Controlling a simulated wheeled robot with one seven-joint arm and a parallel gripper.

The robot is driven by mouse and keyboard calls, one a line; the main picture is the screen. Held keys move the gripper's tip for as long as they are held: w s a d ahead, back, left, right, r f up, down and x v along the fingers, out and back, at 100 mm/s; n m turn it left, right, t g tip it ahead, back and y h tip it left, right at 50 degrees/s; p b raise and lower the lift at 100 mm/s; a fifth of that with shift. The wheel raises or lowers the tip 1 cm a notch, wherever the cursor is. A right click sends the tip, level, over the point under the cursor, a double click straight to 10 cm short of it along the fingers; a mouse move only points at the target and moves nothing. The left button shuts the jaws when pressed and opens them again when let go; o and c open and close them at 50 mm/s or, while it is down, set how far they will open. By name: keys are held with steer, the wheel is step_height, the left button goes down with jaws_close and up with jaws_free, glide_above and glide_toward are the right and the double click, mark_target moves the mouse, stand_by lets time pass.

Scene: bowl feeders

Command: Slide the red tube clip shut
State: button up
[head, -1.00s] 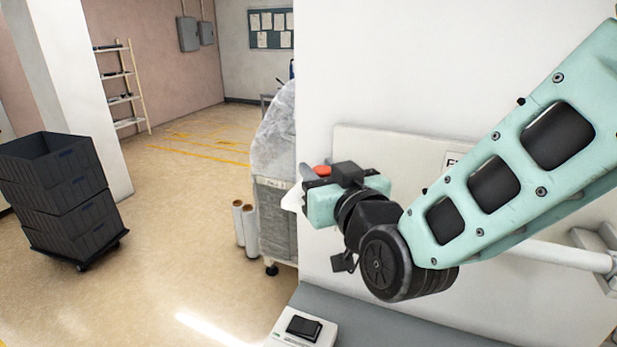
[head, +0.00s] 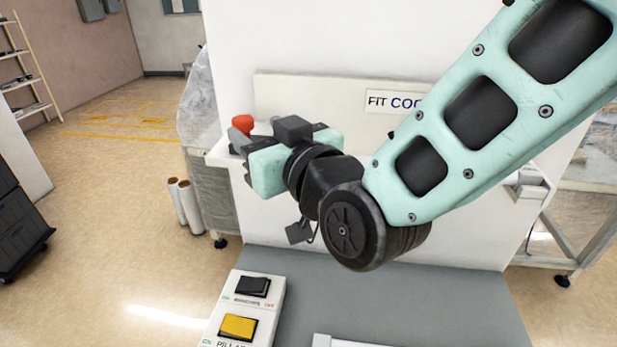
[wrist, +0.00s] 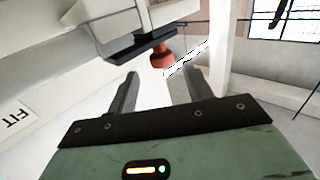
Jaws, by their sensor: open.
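A small red part (head: 242,121), the only red thing I see, shows just behind my gripper in the head view. It also shows in the wrist view (wrist: 161,57), beside a dark flat plate, beyond and roughly between my fingertips. It is too small to tell whether it is the tube clip or whether it is open or shut. My gripper (wrist: 160,76) has its two dark fingers apart with nothing between them. In the head view my gripper (head: 240,142) covers part of the area around the red part.
A white panel (head: 340,90) with a lettered sign (head: 393,103) stands behind my arm. A grey bench top (head: 420,300) lies below, with a control box holding a black switch (head: 253,286) and a yellow switch (head: 238,326). Open floor (head: 110,200) lies at left.

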steer(key=b+v, duration=0.9)
steer(key=v, duration=0.3)
steer(key=shift+d, duration=0.1)
step_height(320, 180, down, 14)
steer(key=s+d+g+h, duration=0.1)
steer(key=d+g+h, duration=0.25)
steer(key=g, duration=0.35)
steer(key=s+d+f+g+h, duration=0.3)
steer(key=s+d+f, duration=0.1)
steer(key=d, duration=0.2)
steer(key=s+d+f+g+h, duration=0.3)
steer(key=d+f+h, duration=0.1)
steer(key=d+f, duration=0.1)
steer(key=shift+s+d+g, duration=0.35)
steer(key=shift+d+g, duration=0.05)
steer(key=shift+d, duration=0.4)
